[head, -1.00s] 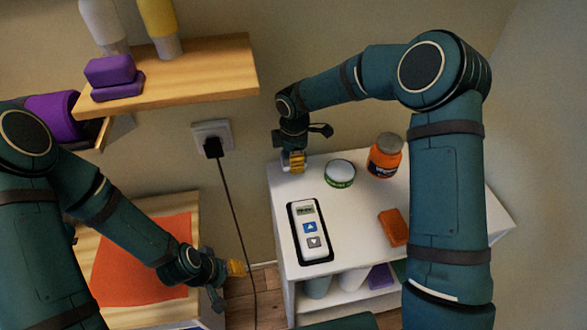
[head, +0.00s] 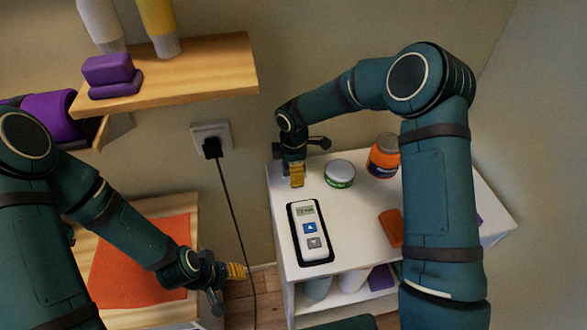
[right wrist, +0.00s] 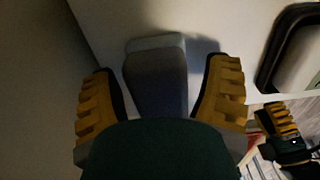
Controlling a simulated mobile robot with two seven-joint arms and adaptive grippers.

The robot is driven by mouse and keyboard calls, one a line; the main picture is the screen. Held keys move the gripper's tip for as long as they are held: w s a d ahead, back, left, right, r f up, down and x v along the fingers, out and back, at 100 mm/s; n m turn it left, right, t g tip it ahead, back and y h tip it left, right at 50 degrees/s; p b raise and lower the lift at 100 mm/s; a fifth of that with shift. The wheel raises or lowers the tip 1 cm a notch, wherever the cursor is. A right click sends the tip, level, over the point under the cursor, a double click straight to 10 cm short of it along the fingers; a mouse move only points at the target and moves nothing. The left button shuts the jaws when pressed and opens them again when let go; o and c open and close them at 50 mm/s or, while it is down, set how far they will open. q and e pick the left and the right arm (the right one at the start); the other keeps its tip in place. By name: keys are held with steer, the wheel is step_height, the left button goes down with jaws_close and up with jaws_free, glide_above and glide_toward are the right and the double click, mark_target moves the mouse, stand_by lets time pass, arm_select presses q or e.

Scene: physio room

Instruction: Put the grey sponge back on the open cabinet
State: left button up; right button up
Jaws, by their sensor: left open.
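The grey sponge (right wrist: 157,80) shows in the right wrist view on the white top of the open cabinet (head: 362,225), near its edge. My right gripper (head: 297,175) is over the cabinet's back left corner. In the right wrist view its yellow-padded fingers (right wrist: 161,100) are spread either side of the sponge, with a gap on each side. The palm hides the sponge's near end. In the head view I cannot make out the sponge at the gripper. My left gripper (head: 230,285) is open and empty, low between the wooden unit and the cabinet.
The cabinet top also holds a white device (head: 311,232) in a black tray, a green-white tin (head: 339,174), an orange jar (head: 383,157) and an orange block (head: 391,228). A wall shelf (head: 200,75) is at upper left. A black cable (head: 236,225) hangs from the wall socket.

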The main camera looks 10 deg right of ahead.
steer(key=shift+r, duration=0.3)
step_height(320, 180, up, 12)
steer(key=shift+f+p, duration=0.1)
steer(key=shift+p, duration=0.85)
